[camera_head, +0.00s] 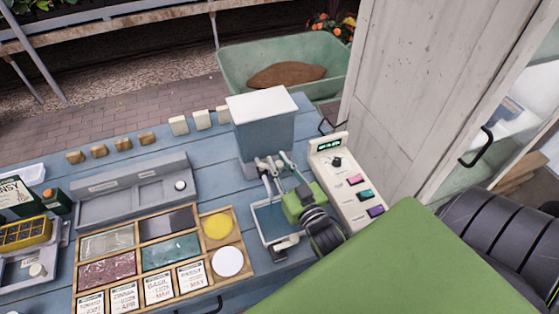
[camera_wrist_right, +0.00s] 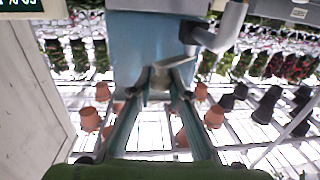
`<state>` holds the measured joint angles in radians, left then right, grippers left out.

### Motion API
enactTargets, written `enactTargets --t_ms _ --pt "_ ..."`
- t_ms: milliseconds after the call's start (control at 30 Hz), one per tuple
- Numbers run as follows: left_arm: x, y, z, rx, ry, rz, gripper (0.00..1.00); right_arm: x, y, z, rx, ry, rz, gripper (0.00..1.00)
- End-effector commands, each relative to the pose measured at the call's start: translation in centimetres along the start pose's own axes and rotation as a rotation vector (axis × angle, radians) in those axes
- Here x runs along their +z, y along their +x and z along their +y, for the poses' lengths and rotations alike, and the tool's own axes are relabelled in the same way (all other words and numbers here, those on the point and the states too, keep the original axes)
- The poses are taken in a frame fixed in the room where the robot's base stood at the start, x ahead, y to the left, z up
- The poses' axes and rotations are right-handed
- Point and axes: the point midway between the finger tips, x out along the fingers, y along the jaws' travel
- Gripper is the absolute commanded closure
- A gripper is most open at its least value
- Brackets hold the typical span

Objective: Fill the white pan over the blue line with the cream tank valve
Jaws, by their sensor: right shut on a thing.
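The tank (camera_head: 262,140), blue-grey with a white lid, stands upright on the bench; its front also shows in the right wrist view (camera_wrist_right: 150,40). My right gripper (camera_head: 274,168) reaches to the tank's lower front and is shut on the valve. In the right wrist view the fingertips (camera_wrist_right: 166,77) close around a pale grey lever, the valve (camera_wrist_right: 176,63). The pan (camera_head: 268,217), pale-rimmed with a bluish inside, sits below the gripper, partly hidden by it. I cannot make out a blue line or the water level. My left gripper is out of view.
A cream control box (camera_head: 345,180) with a green display and coloured buttons stands right of the pan. A wooden divided tray (camera_head: 247,262) lies to the left. A grey holder (camera_head: 135,190) and small blocks are farther left. A green wheelbarrow (camera_head: 235,62) is behind the bench.

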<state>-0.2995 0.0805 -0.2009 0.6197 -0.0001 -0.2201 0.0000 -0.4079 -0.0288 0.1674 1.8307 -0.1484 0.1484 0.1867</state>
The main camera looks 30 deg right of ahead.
Motion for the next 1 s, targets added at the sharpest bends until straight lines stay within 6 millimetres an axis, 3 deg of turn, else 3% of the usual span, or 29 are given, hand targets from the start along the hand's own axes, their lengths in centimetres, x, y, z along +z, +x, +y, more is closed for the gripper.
enactTargets --t_ms 500,533,600,1000 --pt "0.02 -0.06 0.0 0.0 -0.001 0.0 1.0 -0.06 -0.03 -0.06 0.015 0.0 0.002 1.0" --pt "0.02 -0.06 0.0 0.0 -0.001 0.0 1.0 -0.06 -0.03 -0.06 0.015 0.0 0.002 0.78" --pt "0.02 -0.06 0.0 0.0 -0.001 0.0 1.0 -0.07 -0.03 -0.06 0.014 0.0 0.002 0.67" --pt "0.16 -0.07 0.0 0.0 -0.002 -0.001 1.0 0.04 -0.65 -0.06 0.014 0.0 0.0 0.67"
